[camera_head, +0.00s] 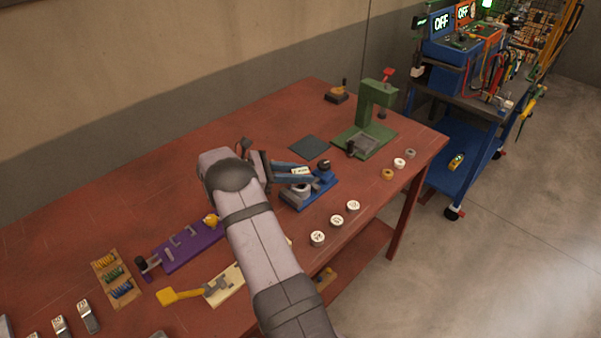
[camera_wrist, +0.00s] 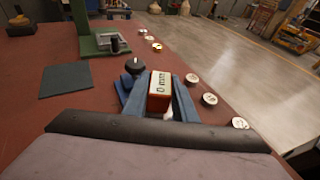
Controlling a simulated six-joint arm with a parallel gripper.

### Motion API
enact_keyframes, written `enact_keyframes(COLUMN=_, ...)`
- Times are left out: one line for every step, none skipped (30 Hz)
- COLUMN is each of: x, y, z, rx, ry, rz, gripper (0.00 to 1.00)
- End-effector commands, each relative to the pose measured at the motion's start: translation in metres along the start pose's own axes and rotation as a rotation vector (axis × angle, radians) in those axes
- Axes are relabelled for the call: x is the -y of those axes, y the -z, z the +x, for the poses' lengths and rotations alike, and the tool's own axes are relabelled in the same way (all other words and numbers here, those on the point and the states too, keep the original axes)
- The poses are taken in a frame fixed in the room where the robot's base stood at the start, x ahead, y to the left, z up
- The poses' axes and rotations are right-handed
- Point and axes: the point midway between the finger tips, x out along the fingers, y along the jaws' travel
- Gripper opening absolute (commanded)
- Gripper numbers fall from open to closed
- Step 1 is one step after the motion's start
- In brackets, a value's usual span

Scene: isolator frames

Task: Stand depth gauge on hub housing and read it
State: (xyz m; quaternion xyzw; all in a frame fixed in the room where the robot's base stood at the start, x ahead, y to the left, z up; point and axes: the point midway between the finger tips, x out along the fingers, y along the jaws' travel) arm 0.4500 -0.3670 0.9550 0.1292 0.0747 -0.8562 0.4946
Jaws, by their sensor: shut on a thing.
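My gripper (camera_wrist: 160,82) is shut on the depth gauge (camera_wrist: 158,88), a small block with a pale display and reddish edges. The display text stands sideways and seems to read "0 mm". In the head view the gauge (camera_head: 300,171) shows between the blue fingers of my gripper (camera_head: 303,172). A grey round part, likely the hub housing (camera_head: 301,188), sits in a blue fixture (camera_head: 322,187) with a black knob, just below the gauge. The gauge's lower end is hidden, so I cannot tell whether it touches the housing.
A green press (camera_head: 375,112) and a dark mat (camera_head: 309,147) stand beyond the fixture. Several round pieces (camera_head: 337,219) line the table's right edge. A purple fixture (camera_head: 190,244), a yellow-handled tool (camera_head: 181,295) and a wooden rack (camera_head: 117,278) lie to the left.

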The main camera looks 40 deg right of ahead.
Motion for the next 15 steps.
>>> enact_keyframes(x=-0.0002, y=0.0012, z=0.0004, rx=0.001, ry=0.000, rz=0.001, gripper=0.00)
enact_keyframes(x=-0.0002, y=0.0011, z=0.0004, rx=0.001, ry=0.000, rz=0.001, gripper=0.27)
enact_keyframes(x=-0.0002, y=0.0005, z=0.0002, rx=0.001, ry=0.000, rz=0.001, gripper=0.37)
enact_keyframes(x=-0.0002, y=0.0005, z=0.0002, rx=0.001, ry=0.000, rz=0.001, gripper=0.44)
enact_keyframes(x=-0.0001, y=0.0005, z=0.0002, rx=0.000, ry=0.000, rz=0.001, gripper=0.47)
enact_keyframes(x=-0.0001, y=0.0005, z=0.0002, rx=0.000, ry=0.000, rz=0.001, gripper=0.47)
enact_keyframes(x=-0.0001, y=0.0006, z=0.0002, rx=0.000, ry=0.000, rz=0.001, gripper=0.47)
enact_keyframes(x=-0.0001, y=0.0006, z=0.0002, rx=0.000, ry=0.000, rz=0.000, gripper=0.47)
enact_keyframes(x=-0.0001, y=0.0006, z=0.0002, rx=0.000, ry=0.000, rz=0.000, gripper=0.47)
enact_keyframes(x=-0.0001, y=0.0006, z=0.0002, rx=0.000, ry=0.000, rz=0.000, gripper=0.47)
enact_keyframes(x=-0.0001, y=0.0006, z=0.0002, rx=0.000, ry=0.000, rz=0.000, gripper=0.47)
enact_keyframes(x=0.0001, y=0.0013, z=0.0003, rx=-0.001, ry=0.000, rz=-0.001, gripper=0.47)
enact_keyframes(x=0.0000, y=0.0013, z=0.0000, rx=-0.001, ry=0.000, rz=-0.001, gripper=0.47)
enact_keyframes(x=0.0000, y=0.0014, z=-0.0005, rx=0.000, ry=0.000, rz=0.000, gripper=0.47)
enact_keyframes(x=-0.0001, y=0.0016, z=-0.0017, rx=0.000, ry=-0.001, rz=0.000, gripper=0.47)
